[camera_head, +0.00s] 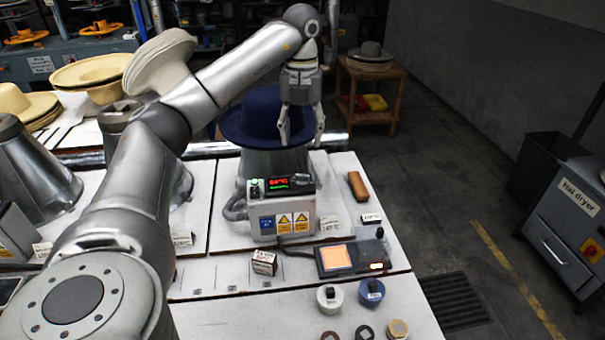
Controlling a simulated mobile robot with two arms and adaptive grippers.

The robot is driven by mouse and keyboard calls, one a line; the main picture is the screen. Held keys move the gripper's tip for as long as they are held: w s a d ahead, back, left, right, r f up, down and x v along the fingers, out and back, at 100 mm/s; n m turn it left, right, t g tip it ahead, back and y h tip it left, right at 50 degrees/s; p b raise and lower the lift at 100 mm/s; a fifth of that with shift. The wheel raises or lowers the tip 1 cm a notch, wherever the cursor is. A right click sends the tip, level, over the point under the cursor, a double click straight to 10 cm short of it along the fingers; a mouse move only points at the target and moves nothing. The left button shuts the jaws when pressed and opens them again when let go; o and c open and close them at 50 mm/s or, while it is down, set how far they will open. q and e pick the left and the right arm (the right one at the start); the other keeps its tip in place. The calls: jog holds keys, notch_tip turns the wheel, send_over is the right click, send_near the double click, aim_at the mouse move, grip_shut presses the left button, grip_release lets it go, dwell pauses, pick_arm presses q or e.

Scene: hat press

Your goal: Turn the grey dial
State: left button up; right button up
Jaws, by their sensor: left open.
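The hat press has a control box (282,215) with a red-lit display on its sloping top panel. A small dark grey dial (301,180) sits at the right of that display; it is too small to read which way it points. My left gripper (302,133) is open, with its two fingers apart and pointing down. In the picture it is above the panel's right end and in front of the blue hat's right side. Nothing shows between its fingers, and no contact with the dial is visible. My right gripper is out of view.
A blue hat (258,113) sits on the press. On the white bench are a brown block (357,186), an orange-screened device (337,259), a pale round piece (330,296) and a blue one (371,292). Open floor lies right of the bench.

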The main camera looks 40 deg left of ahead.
aim_at(302, 175)
pick_arm(q)
jog(key=f, duration=0.5)
jog(key=f+p, duration=0.1)
jog(key=f, duration=0.4)
jog(key=shift+w+a+f, duration=0.2)
jog(key=shift+f, duration=0.6)
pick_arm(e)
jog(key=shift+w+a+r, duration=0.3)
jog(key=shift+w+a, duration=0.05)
pick_arm(q)
jog(key=c, duration=1)
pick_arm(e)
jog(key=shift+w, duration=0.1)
